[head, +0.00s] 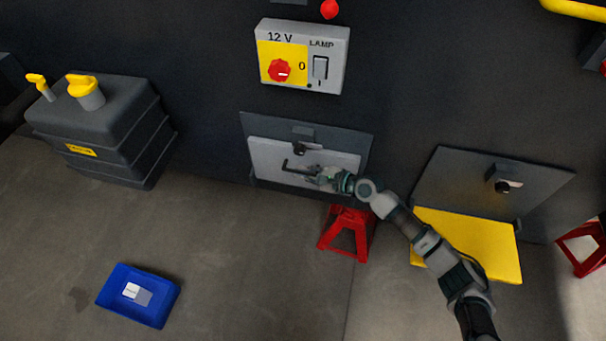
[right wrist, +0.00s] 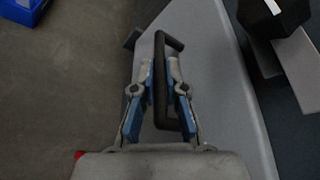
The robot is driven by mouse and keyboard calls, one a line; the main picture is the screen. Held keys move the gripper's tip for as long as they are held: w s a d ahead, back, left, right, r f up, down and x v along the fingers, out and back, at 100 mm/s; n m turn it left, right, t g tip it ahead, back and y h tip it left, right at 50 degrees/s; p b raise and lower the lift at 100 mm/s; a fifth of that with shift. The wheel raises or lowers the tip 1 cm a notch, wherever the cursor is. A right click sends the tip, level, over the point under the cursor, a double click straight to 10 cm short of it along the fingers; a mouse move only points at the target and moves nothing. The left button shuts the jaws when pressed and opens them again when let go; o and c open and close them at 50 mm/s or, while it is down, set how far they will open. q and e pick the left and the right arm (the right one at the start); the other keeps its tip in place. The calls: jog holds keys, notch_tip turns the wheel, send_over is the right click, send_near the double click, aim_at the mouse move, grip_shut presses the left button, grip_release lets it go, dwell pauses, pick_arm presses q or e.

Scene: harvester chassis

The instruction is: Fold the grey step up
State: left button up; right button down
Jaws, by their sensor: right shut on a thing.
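The grey step (head: 268,158) is a light grey panel on a dark backing plate on the chassis wall. It looks raised against or close to the plate; its exact angle is hard to tell. It fills the middle of the right wrist view (right wrist: 215,75). Its black bar handle (right wrist: 160,103) passes between the fingers of my right gripper (right wrist: 166,88), which is shut on it. In the head view my right gripper (head: 318,175) covers part of the step. A latch with a black knob (head: 299,149) sits above the step's top edge. My left gripper is not in view.
A yellow step (head: 470,243) hangs folded out at right, under a plate with its own latch (head: 503,186). A red stand (head: 346,232) is just below the grey step. A blue tray (head: 118,302) lies on the floor, and a dark tank (head: 105,125) stands left.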

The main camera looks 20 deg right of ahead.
jog(key=shift+w+d, duration=0.1)
jog(key=shift+d, duration=0.15)
jog(key=c, duration=1.6)
grip_release()
jog(key=shift+o, duration=0.6)
jog(key=shift+w+f, duration=0.1)
jog(key=shift+f, duration=0.05)
jog(key=shift+d, duration=0.1)
jog(key=v, duration=1.1)
jog(key=shift+s+d, duration=0.2)
jog(key=shift+s, duration=0.15)
